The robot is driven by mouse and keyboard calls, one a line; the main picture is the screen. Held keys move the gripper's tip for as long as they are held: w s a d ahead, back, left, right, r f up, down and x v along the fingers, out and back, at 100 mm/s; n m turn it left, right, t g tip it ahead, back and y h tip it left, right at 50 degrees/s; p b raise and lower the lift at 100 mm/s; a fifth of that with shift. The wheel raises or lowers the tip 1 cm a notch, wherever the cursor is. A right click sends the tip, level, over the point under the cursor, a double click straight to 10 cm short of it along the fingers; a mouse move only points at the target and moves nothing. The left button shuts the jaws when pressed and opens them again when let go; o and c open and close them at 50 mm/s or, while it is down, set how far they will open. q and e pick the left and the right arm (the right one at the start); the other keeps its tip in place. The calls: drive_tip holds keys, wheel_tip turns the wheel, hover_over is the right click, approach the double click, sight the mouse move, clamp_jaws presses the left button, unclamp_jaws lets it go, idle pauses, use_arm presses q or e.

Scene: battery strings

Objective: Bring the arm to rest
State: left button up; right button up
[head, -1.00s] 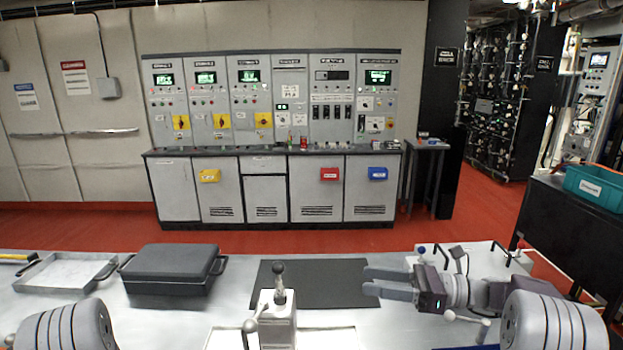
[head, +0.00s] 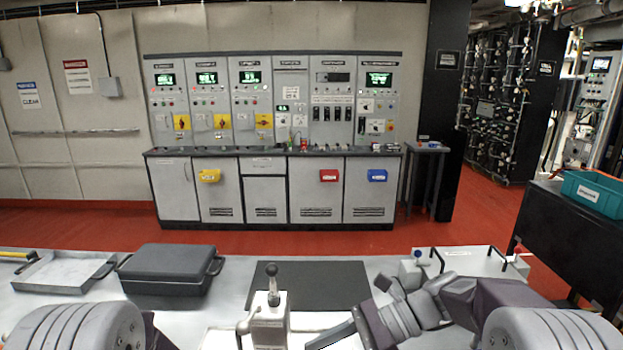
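My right arm comes in from the lower right and folds across the near part of the bench. My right gripper (head: 334,335) points down and left at the bottom edge, near the lever device. One grey finger-like part shows; the rest is cut off or hidden, so I cannot tell whether it is open. Nothing held is visible. My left gripper is not in view; only a rounded part of my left arm shows at the lower left.
The grey bench (head: 232,272) holds a lever device (head: 270,318), a black mat (head: 330,279), a dark lidded case (head: 170,272), a shallow metal tray (head: 62,271) and a white tray with black handles (head: 462,262). Control cabinets (head: 275,185) stand across the red floor (head: 290,239).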

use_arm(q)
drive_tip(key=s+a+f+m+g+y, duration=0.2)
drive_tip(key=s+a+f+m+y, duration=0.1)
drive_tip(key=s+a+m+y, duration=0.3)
use_arm(e)
drive_tip(key=s+d+f+n+h, duration=0.4)
drive_tip(key=s+f+n+h, duration=0.25)
drive_tip(key=s+f, duration=0.35)
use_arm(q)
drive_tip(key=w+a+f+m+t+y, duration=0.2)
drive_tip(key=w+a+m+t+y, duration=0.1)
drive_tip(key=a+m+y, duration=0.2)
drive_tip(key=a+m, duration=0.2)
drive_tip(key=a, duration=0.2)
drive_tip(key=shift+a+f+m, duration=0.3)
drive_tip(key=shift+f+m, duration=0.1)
use_arm(e)
drive_tip(key=w+d+f+n+t+h, duration=0.3)
drive_tip(key=d+f+n+h, duration=0.3)
drive_tip(key=d+f+n, duration=0.2)
drive_tip(key=d+n, duration=0.2)
drive_tip(key=d, duration=0.2)
drive_tip(key=shift+w+n, duration=0.25)
drive_tip(key=shift+n, duration=0.1)
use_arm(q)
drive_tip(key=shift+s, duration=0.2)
use_arm(e)
drive_tip(key=shift+s, duration=0.1)
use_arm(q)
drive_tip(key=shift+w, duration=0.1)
